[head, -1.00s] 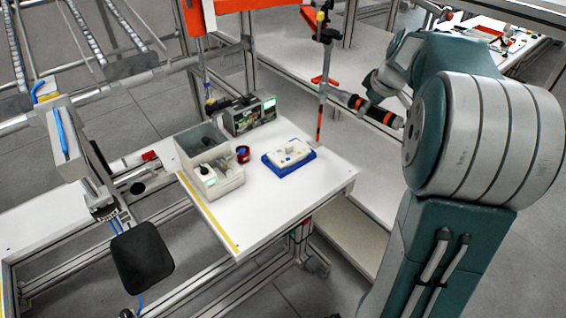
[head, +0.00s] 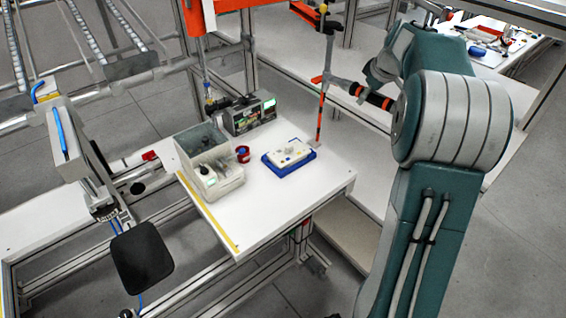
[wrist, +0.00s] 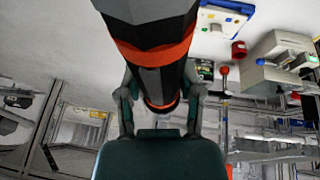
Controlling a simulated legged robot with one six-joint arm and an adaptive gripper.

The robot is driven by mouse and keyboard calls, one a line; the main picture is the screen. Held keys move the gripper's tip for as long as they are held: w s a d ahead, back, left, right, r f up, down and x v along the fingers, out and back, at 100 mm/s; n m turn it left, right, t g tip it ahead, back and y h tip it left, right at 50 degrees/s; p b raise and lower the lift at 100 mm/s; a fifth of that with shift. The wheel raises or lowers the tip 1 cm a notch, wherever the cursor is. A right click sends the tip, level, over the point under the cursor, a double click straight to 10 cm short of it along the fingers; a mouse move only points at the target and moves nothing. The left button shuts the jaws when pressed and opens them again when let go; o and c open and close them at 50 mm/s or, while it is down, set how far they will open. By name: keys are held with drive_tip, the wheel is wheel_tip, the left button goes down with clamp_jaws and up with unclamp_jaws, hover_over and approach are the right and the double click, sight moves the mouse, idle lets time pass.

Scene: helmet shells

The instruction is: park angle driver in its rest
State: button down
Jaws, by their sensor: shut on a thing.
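The angle driver (head: 374,97) is a long black tool with orange bands. It lies roughly level in the head view, to the right of the white table. In the wrist view the angle driver (wrist: 150,35) runs from the top edge down between the fingers of my gripper (wrist: 160,98). My gripper is shut on its body.
The white table (head: 275,205) carries a blue tray (head: 270,165) with a white part, a red roll (head: 243,154), a grey bin (head: 190,150) and a boxy device (head: 250,115). A dark pad (head: 142,258) stands at the front left. The table's front right is clear.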

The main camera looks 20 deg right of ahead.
drive_tip(key=shift+c, duration=0.8)
unclamp_jaws()
drive_tip(key=shift+o, duration=0.8)
drive_tip(key=shift+s, duration=0.1)
drive_tip(key=shift+v, duration=5.5)
drive_tip(key=shift+a, duration=0.1)
